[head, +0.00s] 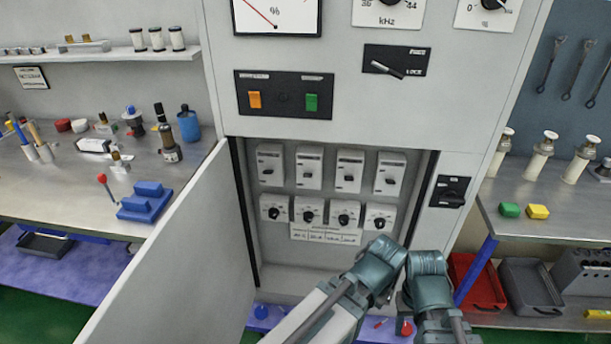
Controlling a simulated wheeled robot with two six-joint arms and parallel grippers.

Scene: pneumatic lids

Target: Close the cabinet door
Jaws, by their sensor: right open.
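The grey cabinet door (185,255) stands wide open, swung out to the left from the left edge of the cabinet opening. Its free edge points toward me at lower left. The open compartment (325,248) shows several white breakers and dark knobs in rows. My right arm, with white links and teal joints, is in front of the opening at lower right. My right gripper (425,268) is open, apart from the door and holding nothing visible; its fingertips are not clear. My left gripper is not in view.
A workbench (60,200) with tools and a blue block stands left of the door. The cabinet front (400,120) carries switches and gauges.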

